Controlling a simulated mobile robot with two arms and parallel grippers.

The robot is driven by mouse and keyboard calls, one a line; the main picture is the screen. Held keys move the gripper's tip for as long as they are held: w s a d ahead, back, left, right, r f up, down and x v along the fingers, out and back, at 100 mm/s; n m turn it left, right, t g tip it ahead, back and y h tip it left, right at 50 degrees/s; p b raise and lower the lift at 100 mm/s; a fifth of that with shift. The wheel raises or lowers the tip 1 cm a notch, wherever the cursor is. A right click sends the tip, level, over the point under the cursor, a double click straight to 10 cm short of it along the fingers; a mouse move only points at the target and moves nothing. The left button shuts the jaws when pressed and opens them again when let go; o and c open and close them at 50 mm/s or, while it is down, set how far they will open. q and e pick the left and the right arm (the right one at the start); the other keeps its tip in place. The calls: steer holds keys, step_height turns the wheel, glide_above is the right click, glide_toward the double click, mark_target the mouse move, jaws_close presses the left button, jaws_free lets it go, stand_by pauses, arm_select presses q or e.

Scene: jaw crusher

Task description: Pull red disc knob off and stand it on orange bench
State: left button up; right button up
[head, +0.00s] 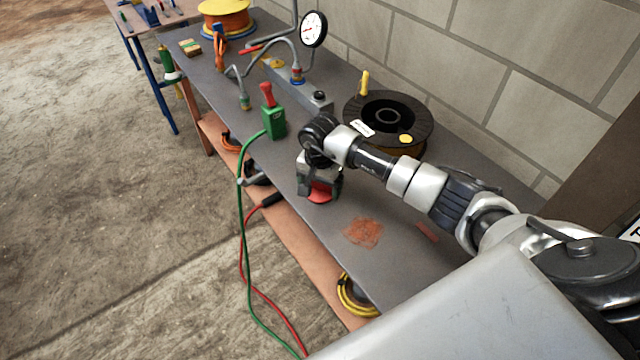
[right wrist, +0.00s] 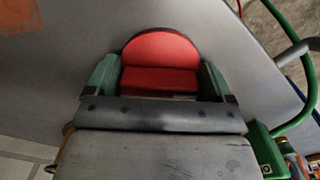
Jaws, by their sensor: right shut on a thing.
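My right gripper (head: 320,184) points down over the grey top of the bench with orange legs and lower shelf (head: 385,262). It is shut on the red disc knob (head: 320,194). In the right wrist view the red disc knob (right wrist: 160,50) sits between the two green-grey fingers of the gripper (right wrist: 158,82), its rounded edge facing away from the wrist. The disc is low at the bench top; I cannot tell whether it touches it. My left gripper is not in view.
A black spool (head: 415,128) stands behind my arm. A gauge (head: 313,30) and pipes are further back. The bench top in front is mostly clear.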

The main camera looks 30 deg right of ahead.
steer(key=o, duration=1)
step_height(320, 180, up, 11)
steer(key=shift+f+b, duration=0.15)
steer(key=shift+b, duration=0.45)
